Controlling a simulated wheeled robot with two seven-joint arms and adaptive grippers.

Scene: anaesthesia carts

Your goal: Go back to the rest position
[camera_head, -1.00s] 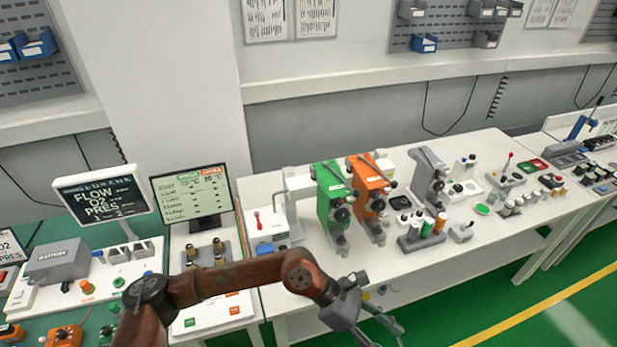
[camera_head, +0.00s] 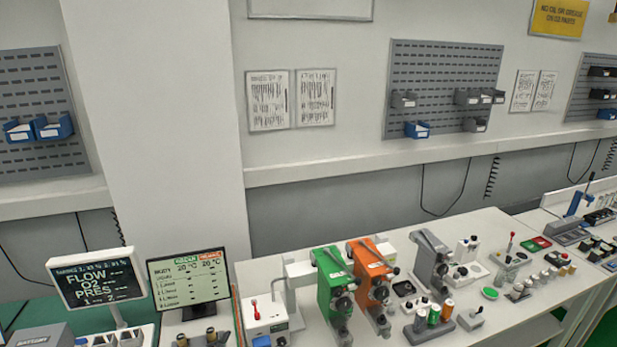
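Neither of my grippers nor any part of my arms shows in the head view now. The white bench (camera_head: 400,338) ahead carries a green device (camera_head: 331,287), an orange device (camera_head: 369,279) and a grey device (camera_head: 431,262), all upright. A flow and pressure screen (camera_head: 98,279) and a green-and-white monitor (camera_head: 188,280) stand at the lower left. The lower part of the benches is cut off by the bottom edge of the picture.
A white wall ledge (camera_head: 400,159) runs behind the bench. Pegboards (camera_head: 440,75) with small bins hang above it. A wide white pillar (camera_head: 155,130) stands at left. Small parts and cylinders (camera_head: 433,315) crowd the bench's right half.

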